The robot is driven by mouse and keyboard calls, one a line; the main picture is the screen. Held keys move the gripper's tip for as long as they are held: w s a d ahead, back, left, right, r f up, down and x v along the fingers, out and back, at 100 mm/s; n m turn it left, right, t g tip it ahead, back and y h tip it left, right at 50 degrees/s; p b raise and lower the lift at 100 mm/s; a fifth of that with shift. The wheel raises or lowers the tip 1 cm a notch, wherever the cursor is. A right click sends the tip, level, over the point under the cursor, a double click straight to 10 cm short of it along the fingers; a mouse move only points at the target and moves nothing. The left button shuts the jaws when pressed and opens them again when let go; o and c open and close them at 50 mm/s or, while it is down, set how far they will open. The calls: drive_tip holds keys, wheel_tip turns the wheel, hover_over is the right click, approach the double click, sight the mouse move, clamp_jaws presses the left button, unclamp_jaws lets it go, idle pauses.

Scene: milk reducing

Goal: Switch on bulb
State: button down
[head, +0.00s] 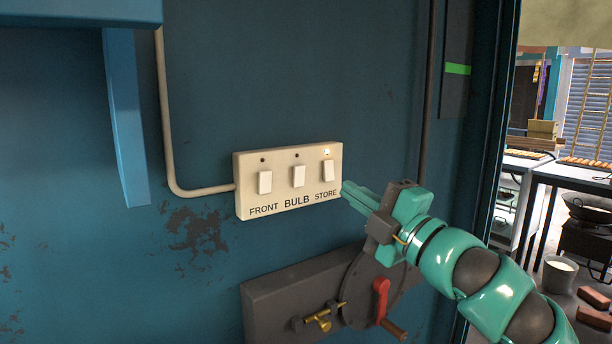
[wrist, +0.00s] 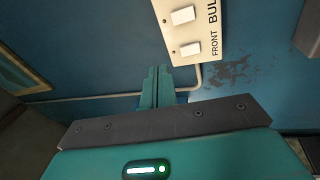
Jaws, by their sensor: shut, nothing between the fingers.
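A cream switch panel (head: 245,205) is on the blue wall, with three white rocker switches labelled FRONT, BULB and STORE. The BULB switch (head: 299,176) is in the middle, and the small indicator above it is dark. The FRONT switch (head: 265,182) also has a dark indicator. The indicator above the STORE switch (head: 328,170) glows. My gripper (head: 347,188) is shut and empty, its tips just right of the panel's lower right in the head view. In the wrist view, its fingers (wrist: 158,72) appear below the panel (wrist: 168,40), near the FRONT switch (wrist: 190,49). I cannot tell whether they touch anything.
A pale conduit (head: 168,130) runs into the panel's left side. A blue bracket (head: 125,120) juts out at upper left. A doorway opens at right.

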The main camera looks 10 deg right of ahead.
drive_tip(key=f, duration=0.1)
drive_tip(key=w+h, duration=0.1)
drive_tip(key=d+f, duration=0.1)
drive_tip(key=shift+w+f+g+h, duration=0.25)
drive_tip(key=shift+f+g+h, duration=0.05)
drive_tip(key=shift+f+h, duration=0.1)
drive_tip(key=shift+r, duration=0.1)
drive_tip(key=p, duration=1.1)
approach(300, 171)
drive_tip(key=x, duration=0.5)
drive_tip(key=shift+w+a+r, duration=0.15)
drive_tip(key=shift+w, duration=0.1)
drive_tip(key=shift+w+a, duration=0.2)
drive_tip(key=shift+w, duration=0.4)
